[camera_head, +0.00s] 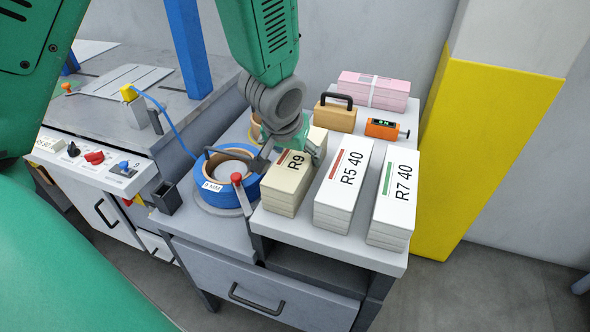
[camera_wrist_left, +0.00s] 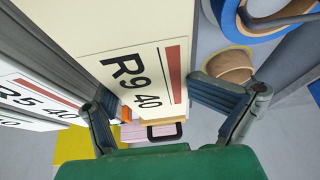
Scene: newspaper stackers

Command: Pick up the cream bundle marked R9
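The cream bundle marked R9 (camera_head: 286,190) stands on the grey shelf top, left of two white bundles. My left gripper (camera_head: 290,150) is over its far part, with a finger on each side. In the left wrist view the R9 40 label and red bar of the bundle (camera_wrist_left: 135,60) show between the two spread fingers (camera_wrist_left: 150,105). The left gripper is open. One finger is by the gap to the R5 bundle, the other by the edge facing the blue roll. Whether the pads touch the bundle is hard to tell. My right gripper is not in view.
White bundles R5 40 (camera_head: 343,190) and R7 40 (camera_head: 395,200) stand close on the right. A blue strapping roll (camera_head: 213,180) with a red-knobbed lever (camera_head: 237,178) is on the left. Behind are a tan case (camera_head: 335,117), an orange device (camera_head: 382,129) and a pink bundle (camera_head: 373,89).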

